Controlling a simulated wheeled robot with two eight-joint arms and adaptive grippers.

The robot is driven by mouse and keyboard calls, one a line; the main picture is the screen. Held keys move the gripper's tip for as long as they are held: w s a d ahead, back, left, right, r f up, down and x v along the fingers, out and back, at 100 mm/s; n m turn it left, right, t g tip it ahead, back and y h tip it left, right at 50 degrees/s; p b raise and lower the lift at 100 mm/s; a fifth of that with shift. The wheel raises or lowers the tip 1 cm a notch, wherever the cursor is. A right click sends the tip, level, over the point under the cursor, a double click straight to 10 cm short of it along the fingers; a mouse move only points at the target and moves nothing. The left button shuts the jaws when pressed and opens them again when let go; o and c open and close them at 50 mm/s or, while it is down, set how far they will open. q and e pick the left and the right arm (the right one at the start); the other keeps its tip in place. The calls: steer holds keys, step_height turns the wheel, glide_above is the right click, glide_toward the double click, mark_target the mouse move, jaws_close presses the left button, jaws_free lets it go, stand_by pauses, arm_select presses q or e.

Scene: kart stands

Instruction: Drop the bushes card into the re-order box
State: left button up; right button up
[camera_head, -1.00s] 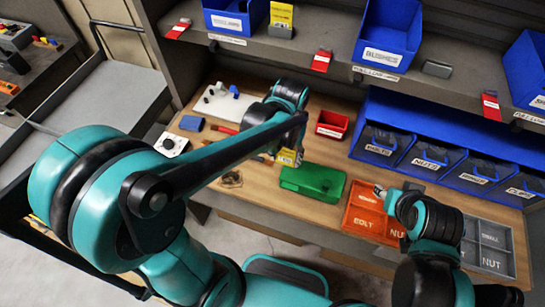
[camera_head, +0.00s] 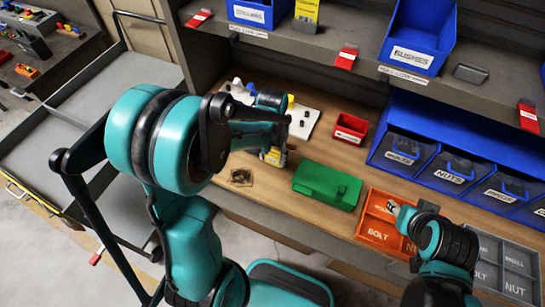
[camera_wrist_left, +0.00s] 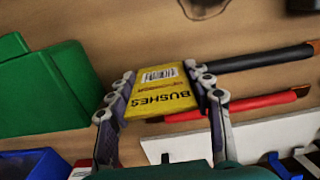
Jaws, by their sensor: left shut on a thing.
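My left gripper (camera_head: 276,150) is shut on the yellow bushes card (camera_head: 274,157), held over the wooden bench. In the left wrist view the card (camera_wrist_left: 160,95) shows "BUSHES" and a barcode, between the two fingers of the left gripper (camera_wrist_left: 160,76). A small red open box (camera_head: 350,128) with a white label, too small to read, stands at the back of the bench. It is right of the card and apart from it; it looks like the re-order box. My right gripper (camera_head: 404,215) is by the orange tray; its fingers are too unclear to judge.
A green case (camera_head: 327,186) lies on the bench right of the card. The orange tray (camera_head: 376,235) and grey tray (camera_head: 515,283) are farther right. Blue bins (camera_head: 463,172) and a shelf (camera_head: 300,48) bound the back. Red-handled and black-handled tools (camera_wrist_left: 265,58) lie near the card.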

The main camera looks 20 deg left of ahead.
arm_select(q)
steer(key=shift+f, duration=0.1)
steer(key=o, duration=0.9)
